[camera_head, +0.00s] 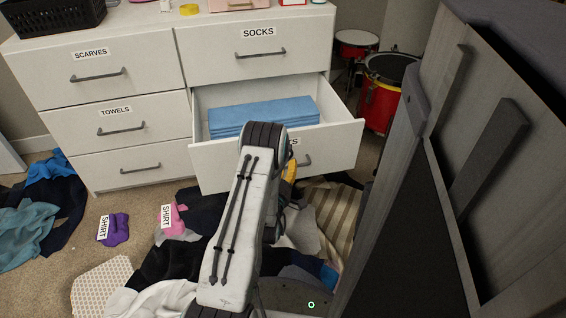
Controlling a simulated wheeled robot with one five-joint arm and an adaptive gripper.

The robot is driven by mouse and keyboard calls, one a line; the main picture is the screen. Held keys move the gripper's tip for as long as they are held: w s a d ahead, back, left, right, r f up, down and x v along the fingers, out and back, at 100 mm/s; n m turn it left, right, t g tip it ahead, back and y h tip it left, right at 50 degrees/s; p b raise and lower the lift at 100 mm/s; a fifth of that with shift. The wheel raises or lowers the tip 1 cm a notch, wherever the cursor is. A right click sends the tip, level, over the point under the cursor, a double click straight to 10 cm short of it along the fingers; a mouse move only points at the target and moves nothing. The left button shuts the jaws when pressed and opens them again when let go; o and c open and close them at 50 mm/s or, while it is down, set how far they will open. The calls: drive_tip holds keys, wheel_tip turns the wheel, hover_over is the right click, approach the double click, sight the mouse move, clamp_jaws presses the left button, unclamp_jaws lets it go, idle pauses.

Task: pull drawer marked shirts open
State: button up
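The middle drawer (340,147) in the right column of the white dresser stands open. Blue folded cloth (265,113) lies inside it. Its label (294,142) is mostly hidden behind my arm; only a last letter S shows. Its dark bar handle (304,161) is partly hidden too. My arm (235,220) reaches forward to the drawer front. My gripper (290,158) is almost wholly hidden behind the arm, close to the handle. I cannot see its fingers or whether it touches the handle.
The socks drawer (290,52), scarves drawer (60,65) and towels drawer (75,128) are shut. Clothes cover the floor, including purple (116,230) and pink (174,220) cloths tagged SHIRT. A tall grey wooden cabinet (400,170) crowds the right side. A red drum (380,105) stands behind.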

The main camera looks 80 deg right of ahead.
drive_tip(key=shift+a+f+b, duration=0.2)
drive_tip(key=shift+a+f, duration=0.05)
drive_tip(key=shift+a, duration=0.75)
drive_tip(key=shift+a+f+b, duration=0.2)
drive_tip(key=shift+a, duration=0.75)
drive_tip(key=shift+f, duration=0.1)
